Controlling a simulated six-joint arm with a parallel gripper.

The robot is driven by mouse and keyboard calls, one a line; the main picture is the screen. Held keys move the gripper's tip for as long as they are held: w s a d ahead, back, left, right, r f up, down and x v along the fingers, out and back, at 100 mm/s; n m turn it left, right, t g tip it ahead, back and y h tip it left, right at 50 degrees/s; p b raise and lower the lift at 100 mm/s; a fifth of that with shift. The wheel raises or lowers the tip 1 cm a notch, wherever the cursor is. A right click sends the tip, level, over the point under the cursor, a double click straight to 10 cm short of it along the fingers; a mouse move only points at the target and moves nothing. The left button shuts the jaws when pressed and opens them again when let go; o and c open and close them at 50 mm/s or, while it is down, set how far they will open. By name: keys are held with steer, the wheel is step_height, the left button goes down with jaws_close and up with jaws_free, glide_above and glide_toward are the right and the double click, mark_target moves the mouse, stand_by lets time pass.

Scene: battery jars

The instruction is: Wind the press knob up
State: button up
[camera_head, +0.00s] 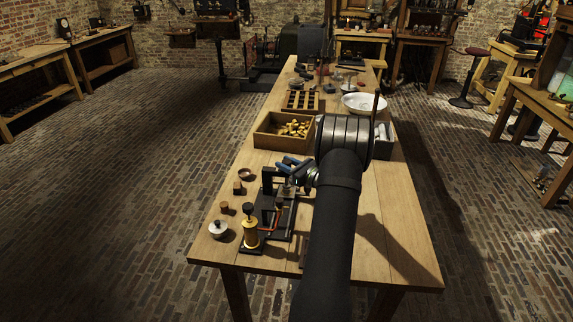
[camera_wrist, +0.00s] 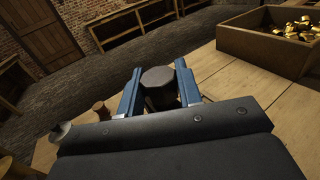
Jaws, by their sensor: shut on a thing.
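The press (camera_head: 268,208) is a dark frame standing near the front of the wooden workbench. In the wrist view its dark round press knob (camera_wrist: 158,78) sits between the two blue fingers of my gripper (camera_wrist: 159,88). The fingers are shut on the knob, one on each side. In the head view my gripper (camera_head: 289,165) is at the top of the press, and my own arm covers part of the area to its right. The knob's turning position cannot be told.
A yellow cylinder (camera_head: 250,233) with a black top stands in front of the press. A lidded pot (camera_head: 218,229) and small brown pieces are to the left. A wooden box (camera_head: 262,133) of brass pieces is behind. A white bowl (camera_head: 364,102) stands farther back.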

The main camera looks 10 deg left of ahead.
steer(key=shift+n+g, duration=0.3)
steer(key=shift+g, duration=0.1)
steer(key=n+g+y, duration=0.1)
steer(key=n+g, duration=0.1)
steer(key=g, duration=0.1)
steer(key=n+g+y, duration=0.1)
steer(key=n+g, duration=0.1)
steer(key=g, duration=0.1)
steer(key=shift+g+y, duration=0.3)
steer(key=shift+n+g, duration=2.3)
steer(key=shift+g, duration=0.9)
steer(key=shift+g+h, duration=0.3)
steer(key=shift+h, duration=0.1)
steer(key=o, duration=1)
steer(key=shift+c, duration=0.2)
steer(key=v, duration=0.7)
steer(key=shift+d, duration=0.25)
